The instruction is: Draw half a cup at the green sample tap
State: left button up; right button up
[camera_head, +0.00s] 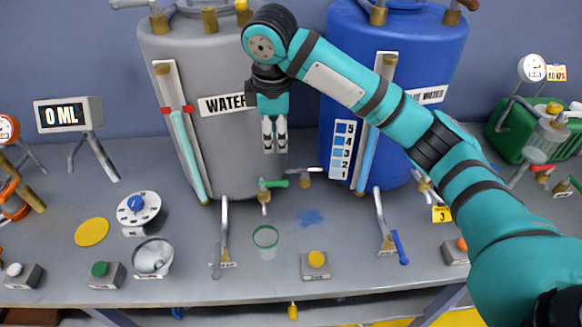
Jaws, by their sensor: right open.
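The green sample tap (272,184) sticks out low at the front of the grey WATER tank, its green handle lying sideways and its brass spout pointing down. A clear cup with a green rim (265,237) appears to stand on the bench in front of and below the tap. I see no liquid in it. My right gripper (274,148) hangs fingers down in front of the grey tank, above the tap and apart from it. It is open and empty. A display (69,115) at the left reads 0 ML. My left gripper is out of view.
The grey tank (225,150) and the blue tank (340,60) stand behind. Two levers, one blue-handled (398,247), flank the cup. A yellow-button box (316,266) is at the front. A blue patch (309,217) marks the bench. My right arm crosses the right side.

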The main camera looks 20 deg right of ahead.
jog(key=p, duration=0.1)
send_near(274, 182)
jog(key=f, duration=0.3)
jog(key=w+f+p, duration=0.1)
jog(key=f, duration=0.1)
jog(key=f+p, duration=0.1)
jog(key=f, duration=0.2)
jog(key=shift+w+d+f, duration=0.3)
jog(key=shift+w+f, duration=0.05)
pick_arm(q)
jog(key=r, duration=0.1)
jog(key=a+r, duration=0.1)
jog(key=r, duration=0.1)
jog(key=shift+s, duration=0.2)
pick_arm(e)
jog(key=shift+c, duration=0.8)
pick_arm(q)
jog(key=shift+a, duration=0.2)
pick_arm(e)
grip_shut()
